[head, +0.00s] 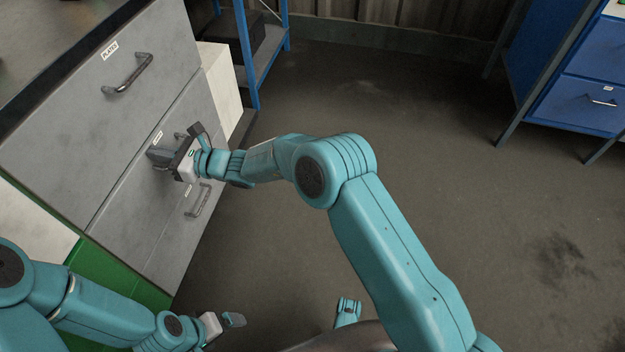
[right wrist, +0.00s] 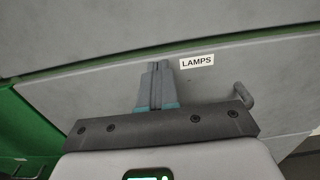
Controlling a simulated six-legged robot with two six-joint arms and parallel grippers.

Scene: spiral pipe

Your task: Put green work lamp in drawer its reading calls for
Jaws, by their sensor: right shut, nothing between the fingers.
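A grey drawer cabinet stands at the left of the head view. I cannot make out the green work lamp.
A lower handle (head: 198,200) sits below my right gripper. The dark worktop (head: 50,35) is at the upper left. A blue-framed shelf (head: 247,55) stands behind the cabinet, and a blue drawer unit (head: 580,100) at the far right. The floor between is clear.

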